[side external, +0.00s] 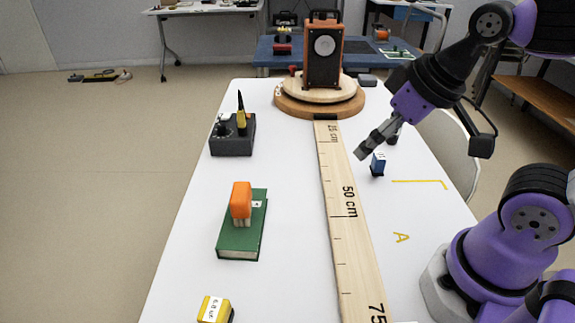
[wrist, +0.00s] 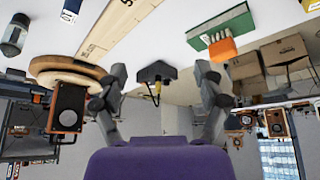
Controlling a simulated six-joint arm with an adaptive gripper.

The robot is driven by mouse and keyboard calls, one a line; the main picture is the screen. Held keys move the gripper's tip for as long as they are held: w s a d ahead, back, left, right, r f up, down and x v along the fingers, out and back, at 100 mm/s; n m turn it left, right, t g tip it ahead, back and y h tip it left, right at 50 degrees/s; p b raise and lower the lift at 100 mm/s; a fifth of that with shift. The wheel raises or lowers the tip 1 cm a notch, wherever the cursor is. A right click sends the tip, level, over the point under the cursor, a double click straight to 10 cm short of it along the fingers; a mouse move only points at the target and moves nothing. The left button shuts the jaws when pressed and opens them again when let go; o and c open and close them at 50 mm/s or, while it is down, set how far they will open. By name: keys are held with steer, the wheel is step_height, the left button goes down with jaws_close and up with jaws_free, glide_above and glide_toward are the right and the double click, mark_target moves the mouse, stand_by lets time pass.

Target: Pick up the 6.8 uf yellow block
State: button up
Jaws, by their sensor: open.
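The yellow block (side external: 215,309) has a white label on top and lies at the near left of the white table, cut by the bottom edge of the side view. The label text is too small to read surely. My gripper (side external: 376,146) is open and empty above the far right part of the table, well away from the yellow block. In the wrist view my gripper (wrist: 160,78) has its two fingers spread wide with nothing between them.
A dark box (side external: 232,143) holds a yellow-black pointed piece. A wooden ruler (side external: 342,215) runs down the table from a round stand (side external: 285,105) with a speaker (side external: 323,60). A blue block (side external: 378,167) sits below my gripper.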

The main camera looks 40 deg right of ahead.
steer(key=w+a+r+n+g+y, duration=0.1)
steer(key=w+a+n+g+y, duration=0.1)
steer(key=w+a+n, duration=0.45)
steer(key=n+g+y, duration=0.2)
steer(key=n+g, duration=0.4)
steer(key=n, duration=1.1)
glide_toward(214, 308)
steer(key=shift+n, duration=0.65)
steer(key=x, duration=0.5)
steer(key=shift+w+a, duration=0.15)
steer(key=shift+a, duration=0.05)
steer(key=shift+h, duration=0.3)
steer(key=x, duration=0.5)
steer(key=shift+f, duration=0.25)
steer(key=c, duration=1.1)
